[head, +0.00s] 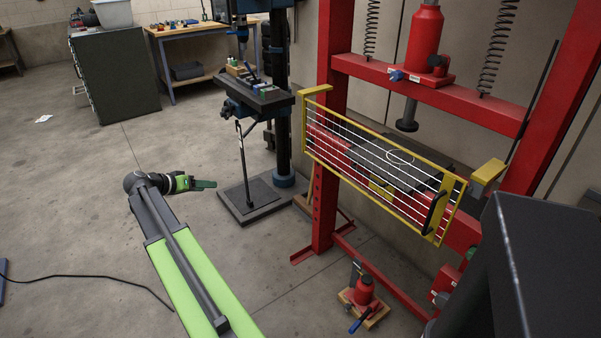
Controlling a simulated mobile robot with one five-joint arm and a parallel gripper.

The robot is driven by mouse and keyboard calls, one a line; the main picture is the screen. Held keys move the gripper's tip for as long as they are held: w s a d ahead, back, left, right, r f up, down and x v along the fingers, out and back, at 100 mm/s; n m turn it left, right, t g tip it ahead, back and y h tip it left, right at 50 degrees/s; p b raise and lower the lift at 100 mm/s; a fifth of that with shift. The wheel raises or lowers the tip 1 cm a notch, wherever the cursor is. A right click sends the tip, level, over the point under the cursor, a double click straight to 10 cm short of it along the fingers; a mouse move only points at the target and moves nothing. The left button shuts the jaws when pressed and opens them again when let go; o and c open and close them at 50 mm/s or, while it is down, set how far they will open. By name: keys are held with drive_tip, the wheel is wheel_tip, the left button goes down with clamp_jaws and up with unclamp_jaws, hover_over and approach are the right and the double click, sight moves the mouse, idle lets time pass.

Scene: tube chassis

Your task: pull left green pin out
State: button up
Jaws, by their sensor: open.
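No green pin shows clearly. A small green spot (471,252) is visible low on the right side of the red press, too small to identify as a pin. The red press frame (333,60) has a yellow guard with white bars (318,140) across its front, and a grey bed partly hidden behind it. My gripper (203,184) has green and black parts and is open, with nothing seen between its jaws. It is in the air over the concrete floor, left of the drill press and well apart from the red press.
A dark drill press (280,95) on a floor plate (252,204) stands between my gripper and the red press. A cabinet (112,75) and workbench (180,30) are behind. A cable (90,277) lies at left.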

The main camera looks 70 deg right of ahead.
drive_tip(key=s+d+m+g+h+b, duration=0.1)
drive_tip(key=s+d+m+g+b, duration=0.1)
drive_tip(key=s+d, duration=0.5)
drive_tip(key=s+d+m+g+h+b, duration=0.2)
drive_tip(key=s+d, duration=0.5)
drive_tip(key=d, duration=1.1)
drive_tip(key=s+d+m+g+h+b, duration=0.1)
drive_tip(key=s+d+m+b, duration=0.2)
drive_tip(key=d, duration=1)
drive_tip(key=s+b, duration=0.2)
drive_tip(key=s, duration=0.2)
drive_tip(key=shift+s+g, duration=0.3)
drive_tip(key=shift+g, duration=0.1)
drive_tip(key=shift+d, duration=0.1)
clamp_jaws()
